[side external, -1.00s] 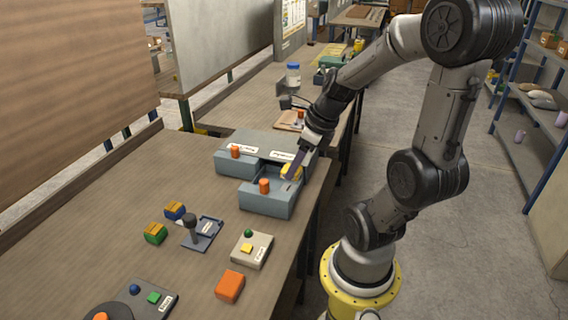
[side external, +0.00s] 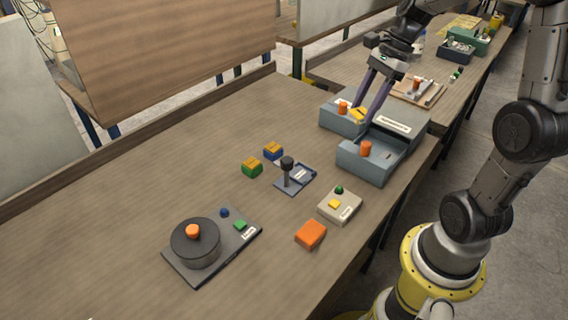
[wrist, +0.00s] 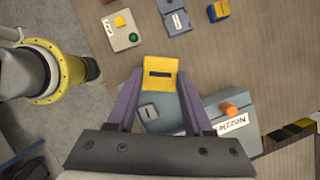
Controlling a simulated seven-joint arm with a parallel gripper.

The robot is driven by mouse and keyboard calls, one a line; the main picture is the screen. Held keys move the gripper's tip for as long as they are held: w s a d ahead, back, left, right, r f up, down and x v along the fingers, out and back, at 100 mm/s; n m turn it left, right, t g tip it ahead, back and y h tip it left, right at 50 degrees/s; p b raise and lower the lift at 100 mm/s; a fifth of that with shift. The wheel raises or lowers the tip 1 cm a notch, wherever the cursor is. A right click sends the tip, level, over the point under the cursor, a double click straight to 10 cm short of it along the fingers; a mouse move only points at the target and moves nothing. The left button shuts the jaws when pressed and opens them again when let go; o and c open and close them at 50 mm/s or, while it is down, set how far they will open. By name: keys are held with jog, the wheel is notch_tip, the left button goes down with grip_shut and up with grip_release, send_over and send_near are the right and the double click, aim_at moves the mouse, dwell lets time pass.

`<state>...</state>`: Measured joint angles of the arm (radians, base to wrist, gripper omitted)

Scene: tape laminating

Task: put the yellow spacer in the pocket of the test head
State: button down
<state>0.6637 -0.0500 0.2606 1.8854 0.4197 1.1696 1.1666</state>
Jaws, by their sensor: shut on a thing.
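The yellow spacer (side external: 358,115) is pinched between the fingertips of my gripper (side external: 364,111). In the wrist view the spacer (wrist: 159,66) is a yellow block with a dark slot, between the purple fingers of my gripper (wrist: 158,78). It appears to be over the grey-blue unit (side external: 335,124), beside that unit's rear orange knob (side external: 343,106). A label starting "Nozzle" (wrist: 233,124) is by this knob in the wrist view. The front block (side external: 365,168) carries another orange knob and a recess. I cannot read which part is the test head; the fingers hide part of the unit.
A grey control box (side external: 340,206), an orange block (side external: 311,234), a small lever fixture (side external: 295,181), and green (side external: 252,168) and blue (side external: 273,151) blocks stand nearer. A round dark device (side external: 196,244) sits on a plate at the front. The table's left side is clear.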

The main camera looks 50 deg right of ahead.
jog(key=w+a+f+n+g, duration=0.3)
jog(key=w+a+f+n, duration=0.1)
jog(key=w+a+n, duration=0.4)
jog(key=w+a+f+n+g, duration=0.2)
jog(key=w+a+f+n, duration=0.2)
jog(key=w+a+n, duration=0.4)
jog(key=s+a+r+m+t, duration=0.35)
jog(key=s+a+m, duration=0.25)
jog(key=a+m, duration=0.4)
send_over(207, 193)
jog(key=d, duration=0.1)
jog(key=shift+m+g, duration=0.25)
jog(key=shift+m, duration=0.15)
jog(key=f, duration=0.9)
jog(key=shift+s+d, duration=0.15)
jog(key=shift+d, duration=0.05)
jog(key=shift+f, duration=1.65)
